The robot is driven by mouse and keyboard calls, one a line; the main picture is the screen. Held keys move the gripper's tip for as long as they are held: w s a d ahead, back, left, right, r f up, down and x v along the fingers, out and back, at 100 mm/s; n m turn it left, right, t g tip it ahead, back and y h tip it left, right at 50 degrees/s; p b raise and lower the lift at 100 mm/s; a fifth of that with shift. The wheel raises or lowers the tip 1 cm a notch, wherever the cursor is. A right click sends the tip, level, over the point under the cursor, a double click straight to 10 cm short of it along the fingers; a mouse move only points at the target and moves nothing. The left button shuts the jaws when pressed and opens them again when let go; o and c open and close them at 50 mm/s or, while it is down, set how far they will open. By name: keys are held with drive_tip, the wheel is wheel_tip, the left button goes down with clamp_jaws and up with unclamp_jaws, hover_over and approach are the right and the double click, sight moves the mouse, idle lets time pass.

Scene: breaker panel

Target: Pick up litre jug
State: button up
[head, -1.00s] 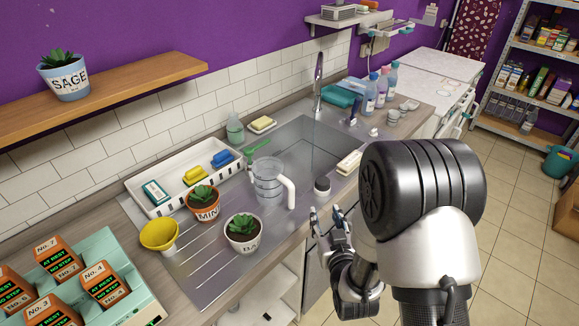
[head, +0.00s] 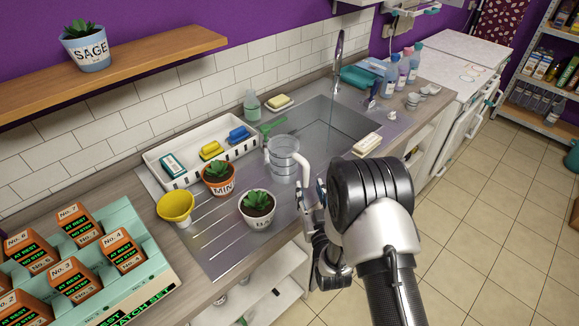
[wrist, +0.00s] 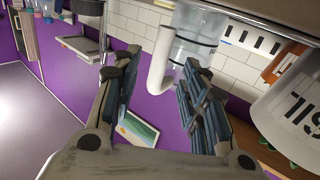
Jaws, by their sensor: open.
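The litre jug (head: 284,163) is clear with dark bands and a thick white handle (head: 306,172). It stands upright on the metal drainer, its handle toward my arm. My gripper (head: 313,198) is open and empty, just in front of and below the handle in the head view. In the wrist view the jug (wrist: 193,45) shows at top centre, and its white handle (wrist: 160,62) appears between the spread fingertips of my gripper (wrist: 155,76). I cannot tell whether the handle is inside the jaws or still beyond them.
A basil pot (head: 257,208) stands close to the jug, with a mint pot (head: 218,179) and a yellow funnel (head: 175,206) further left. A white tray (head: 203,152) lies behind. The sink (head: 318,128) is behind the jug to the right. A soap bar (head: 367,145) sits near the front edge.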

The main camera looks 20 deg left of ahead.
sight(307, 178)
drive_tip(key=b+x, duration=0.1)
drive_tip(key=x, duration=0.5)
drive_tip(key=shift+w+a+r, duration=0.2)
drive_tip(key=shift+w, duration=0.05)
drive_tip(key=shift+c, duration=0.5)
clamp_jaws()
